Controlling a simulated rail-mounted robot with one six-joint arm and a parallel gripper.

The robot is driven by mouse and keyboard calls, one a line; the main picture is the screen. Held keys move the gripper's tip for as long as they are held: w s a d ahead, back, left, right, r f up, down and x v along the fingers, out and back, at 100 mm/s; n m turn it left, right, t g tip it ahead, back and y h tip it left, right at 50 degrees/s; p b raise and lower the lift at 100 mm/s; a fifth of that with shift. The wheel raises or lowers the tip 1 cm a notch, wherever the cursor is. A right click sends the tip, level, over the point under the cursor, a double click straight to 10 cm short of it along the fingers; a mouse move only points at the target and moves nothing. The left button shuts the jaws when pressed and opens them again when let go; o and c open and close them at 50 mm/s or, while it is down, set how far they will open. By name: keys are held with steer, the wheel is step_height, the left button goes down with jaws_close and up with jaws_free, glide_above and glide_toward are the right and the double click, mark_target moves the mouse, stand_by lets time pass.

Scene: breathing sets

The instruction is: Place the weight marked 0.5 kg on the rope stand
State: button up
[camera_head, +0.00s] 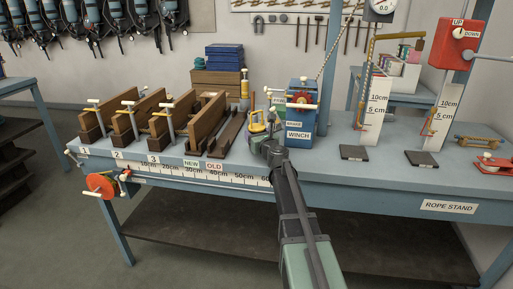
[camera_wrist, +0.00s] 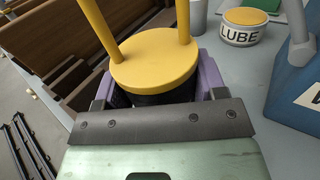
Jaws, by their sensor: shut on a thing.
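My gripper (camera_head: 262,138) is above the blue bench, left of the winch. In the wrist view, its purple fingers are on both sides of a dark-bodied weight with a yellow top and yellow handle (camera_wrist: 153,62). The weight (camera_head: 257,117) also shows in the head view, partly hidden by my gripper. I cannot read a mark on it. The label ROPE STAND (camera_head: 449,207) is on the bench's front edge at right. Above it are two white scale boards (camera_head: 374,108) and (camera_head: 441,118), with a dark plate (camera_head: 421,158) at the foot of the right one.
A blue winch box (camera_head: 299,134) is close on the right of my gripper. Wooden clamps and beams (camera_head: 205,120) stand on the left. A LUBE tin (camera_wrist: 246,27) is near in the wrist view. A red UP/DOWN box (camera_head: 462,45) is at right. Bench space right of the winch is mostly clear.

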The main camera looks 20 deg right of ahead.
step_height(320, 180, down, 3)
steer(key=shift+r+b, duration=0.15)
steer(key=shift+b, duration=0.4)
steer(key=shift+r, duration=0.3)
steer(key=shift+f, duration=0.2)
steer(key=o, duration=1.2)
steer(key=shift+o, duration=0.2)
steer(key=shift+r, duration=0.15)
steer(key=shift+s+r+p, duration=0.1)
steer(key=shift+s+p, duration=0.1)
steer(key=shift+p, duration=0.1)
steer(key=s, duration=1.1)
steer(key=shift+s+a, duration=0.25)
steer(key=shift+s, duration=0.05)
